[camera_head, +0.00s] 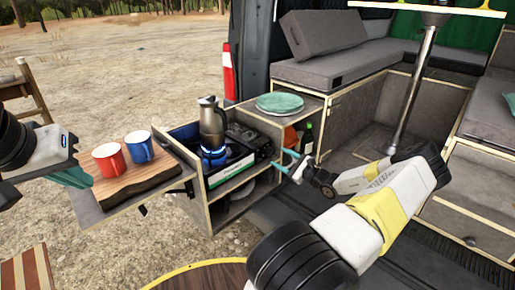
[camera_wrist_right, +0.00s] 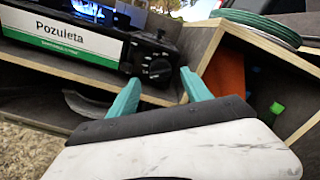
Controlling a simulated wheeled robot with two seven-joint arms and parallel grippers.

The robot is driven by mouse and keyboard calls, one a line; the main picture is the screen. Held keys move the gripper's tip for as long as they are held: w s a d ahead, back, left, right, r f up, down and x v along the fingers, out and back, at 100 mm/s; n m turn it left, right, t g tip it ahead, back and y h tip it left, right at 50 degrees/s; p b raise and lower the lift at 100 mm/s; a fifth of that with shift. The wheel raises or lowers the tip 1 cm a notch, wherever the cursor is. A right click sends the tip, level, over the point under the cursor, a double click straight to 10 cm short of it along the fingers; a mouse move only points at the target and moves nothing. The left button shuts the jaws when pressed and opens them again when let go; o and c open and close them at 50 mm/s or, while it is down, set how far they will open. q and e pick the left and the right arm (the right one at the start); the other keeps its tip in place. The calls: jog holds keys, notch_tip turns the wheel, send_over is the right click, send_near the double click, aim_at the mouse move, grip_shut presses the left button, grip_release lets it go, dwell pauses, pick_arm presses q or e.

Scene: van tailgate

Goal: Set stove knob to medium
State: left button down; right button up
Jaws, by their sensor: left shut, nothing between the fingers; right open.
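The stove (camera_head: 238,166) stands in the open side cabinet, with a blue flame under a metal kettle (camera_head: 211,118). In the right wrist view, the black stove knob (camera_wrist_right: 157,69) is on the front panel, right of the white and green "Pozuleta" label (camera_wrist_right: 62,40). My right gripper (camera_head: 285,161) is open just in front of the stove's right end. In the right wrist view, its teal fingers (camera_wrist_right: 160,77) show on either side of the knob; I cannot tell whether they touch it. My left gripper (camera_head: 80,178) is shut and empty beside the wooden board.
Red and blue mugs (camera_head: 109,160) (camera_head: 139,147) stand on a wooden board (camera_head: 150,175) on the fold-out shelf. Green plates (camera_head: 280,103) lie on the cabinet top. A bottle (camera_head: 307,138) stands in the compartment right of the stove, near my right gripper.

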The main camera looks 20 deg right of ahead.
aim_at(273, 153)
jog(key=shift+x, duration=2)
grip_shut()
